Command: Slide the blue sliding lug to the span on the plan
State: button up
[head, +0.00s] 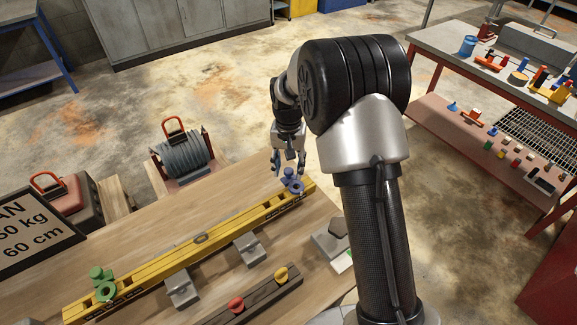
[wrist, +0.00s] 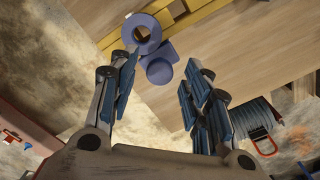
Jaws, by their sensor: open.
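The blue sliding lug (head: 292,183) sits near the far right end of the long yellow beam (head: 190,252) on the wooden bench. It has a ring and a round knob. In the wrist view the knob of the blue lug (wrist: 159,71) shows between the fingertips, with the ring beyond it. My gripper (head: 288,168) is open at the lug; whether a finger touches it I cannot tell. The fingers of my gripper (wrist: 161,76) are apart in the wrist view. A plan board (head: 32,236) at the left is cut off, showing "60 cm" and part of a kg figure.
A green lug (head: 104,285) sits at the beam's near left end. Grey brackets (head: 182,287) and a dark bar (head: 250,300) with red and yellow knobs lie in front of the beam. A cable reel (head: 182,158) stands behind the bench. Parts shelves (head: 440,130) are at right.

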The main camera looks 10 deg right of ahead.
aim_at(289, 170)
notch_tip(289, 170, up, 12)
jog(key=shift+f, duration=0.2)
dwell(0.4)
jog(key=s+d+r+n+t, duration=0.1)
jog(key=s+r+n+t, duration=0.1)
jog(key=s+r, duration=1.15)
jog(key=s+f+n+t, duration=0.2)
jog(key=s+f, duration=0.2)
jog(key=s, duration=1.5)
jog(key=shift+d+t, duration=0.3)
jog(key=shift+d, duration=0.1)
